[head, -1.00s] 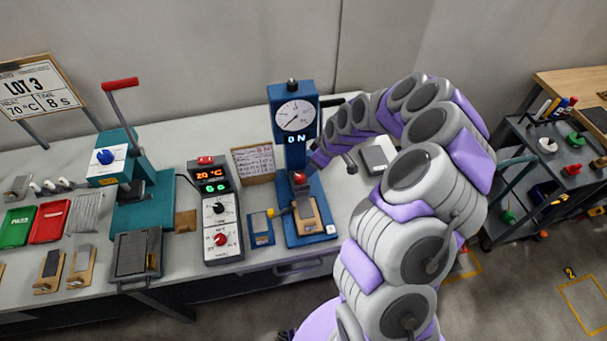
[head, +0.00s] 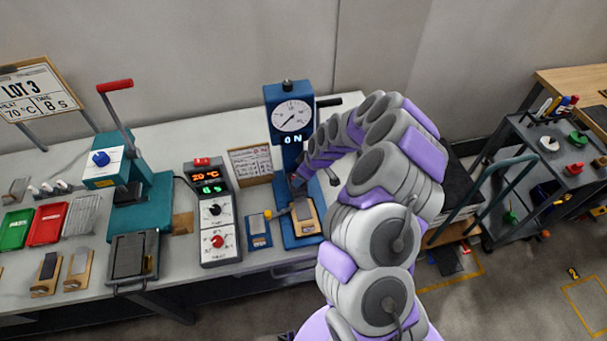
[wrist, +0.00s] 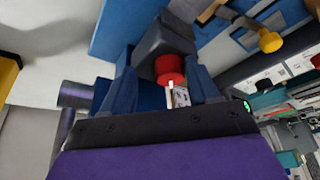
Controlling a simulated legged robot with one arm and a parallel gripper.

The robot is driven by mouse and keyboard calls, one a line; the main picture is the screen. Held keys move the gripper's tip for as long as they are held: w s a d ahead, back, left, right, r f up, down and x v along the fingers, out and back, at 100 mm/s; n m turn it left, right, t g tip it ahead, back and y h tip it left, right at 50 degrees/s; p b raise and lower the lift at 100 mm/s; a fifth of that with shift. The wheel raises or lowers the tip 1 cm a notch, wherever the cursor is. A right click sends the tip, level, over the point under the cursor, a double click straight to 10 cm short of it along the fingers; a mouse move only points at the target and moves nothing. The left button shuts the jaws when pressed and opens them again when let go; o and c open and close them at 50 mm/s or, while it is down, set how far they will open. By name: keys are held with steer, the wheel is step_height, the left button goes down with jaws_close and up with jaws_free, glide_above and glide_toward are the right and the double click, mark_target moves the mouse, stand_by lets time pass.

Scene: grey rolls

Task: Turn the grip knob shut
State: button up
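The blue tester (head: 291,122) stands at the back of the bench, with a round dial and a display reading 0 N. In the wrist view its red grip knob (wrist: 170,69) sticks out of a dark clamp block (wrist: 163,40). My gripper (wrist: 161,62) has its two blue fingers apart, one on each side of the knob. The knob sits nearer the right finger; I cannot tell whether they touch. In the head view my gripper (head: 298,183) is in front of the tester's column and hides the knob. A tan sample board (head: 305,217) lies on the tester's base below.
A yellow-ended lever (head: 268,214) is just left of the sample board. A dark cart (head: 560,160) is at the right.

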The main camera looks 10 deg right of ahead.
steer(key=shift+a, duration=1.05)
steer(key=shift+c, duration=1.4)
steer(key=shift+a, duration=0.25)
steer(key=shift+c, duration=0.9)
steer(key=shift+w, duration=0.1)
steer(key=shift+c, duration=0.6)
steer(key=shift+d, duration=0.7)
steer(key=c, duration=0.3)
steer(key=shift+a, duration=0.1)
